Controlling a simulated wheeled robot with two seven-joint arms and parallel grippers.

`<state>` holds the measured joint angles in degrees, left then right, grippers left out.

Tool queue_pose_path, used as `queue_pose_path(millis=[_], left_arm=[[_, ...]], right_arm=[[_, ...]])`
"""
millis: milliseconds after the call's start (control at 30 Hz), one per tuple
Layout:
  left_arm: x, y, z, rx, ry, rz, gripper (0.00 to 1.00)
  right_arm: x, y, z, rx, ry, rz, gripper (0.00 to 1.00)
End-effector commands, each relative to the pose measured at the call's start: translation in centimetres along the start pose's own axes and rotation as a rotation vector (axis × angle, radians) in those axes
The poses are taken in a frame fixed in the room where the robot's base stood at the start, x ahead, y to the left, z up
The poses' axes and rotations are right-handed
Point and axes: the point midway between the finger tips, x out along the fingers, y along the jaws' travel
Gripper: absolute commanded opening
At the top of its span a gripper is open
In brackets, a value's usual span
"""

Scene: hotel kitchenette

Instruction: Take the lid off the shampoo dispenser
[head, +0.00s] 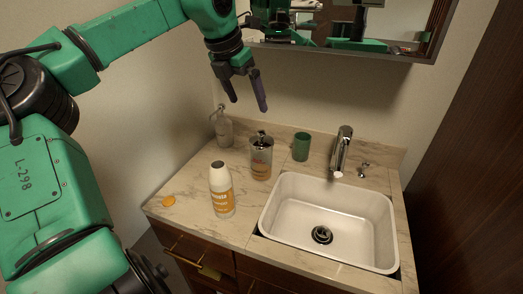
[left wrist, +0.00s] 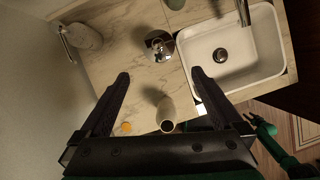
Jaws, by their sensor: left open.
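A dispenser with a metal pump lid and orange-brown lower part (head: 262,160), apparently the shampoo dispenser, stands upright on the counter left of the sink. Its shiny lid (left wrist: 160,44) shows from above in the left wrist view. A white bottle with an orange label and dark top (head: 221,192) stands in front of it; it also shows in the left wrist view (left wrist: 167,112). A pale pump bottle (head: 223,128) stands in the back corner. My left gripper (head: 248,102) is open and empty, high above the counter.
A green cup (head: 301,147) stands behind the white sink (head: 280,222), beside the metal faucet (head: 342,150). A flat orange item (head: 169,201) lies near the counter's left edge. A mirror hangs on the back wall. The counter left of the white bottle is mostly free.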

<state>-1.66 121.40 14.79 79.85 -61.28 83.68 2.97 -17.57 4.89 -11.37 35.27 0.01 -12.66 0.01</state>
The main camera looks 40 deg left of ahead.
Motion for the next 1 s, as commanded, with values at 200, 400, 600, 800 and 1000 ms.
queue_pose_path(millis=[200,400,600,800,1000], left_arm=[[4.2,-0.1,-0.1,0.0,0.007,-0.003,1.0],[8.5,0.0,0.0,0.0,0.004,-0.002,1.0],[11.3,0.1,0.1,-0.001,0.007,-0.002,1.0],[14.3,0.2,0.1,-0.001,0.002,0.0,1.0],[14.5,0.2,0.1,-0.001,0.0,0.0,0.96]], right_arm=[[-0.7,0.1,-0.4,0.0,0.006,0.001,0.5],[-1.5,0.0,-0.7,0.001,0.01,0.0,0.5],[-2.9,-0.5,-1.1,0.002,0.014,-0.007,0.5],[-3.3,-0.6,-1.2,0.002,0.015,-0.009,0.5],[-3.2,-0.6,-1.2,0.001,0.015,-0.009,0.5]])
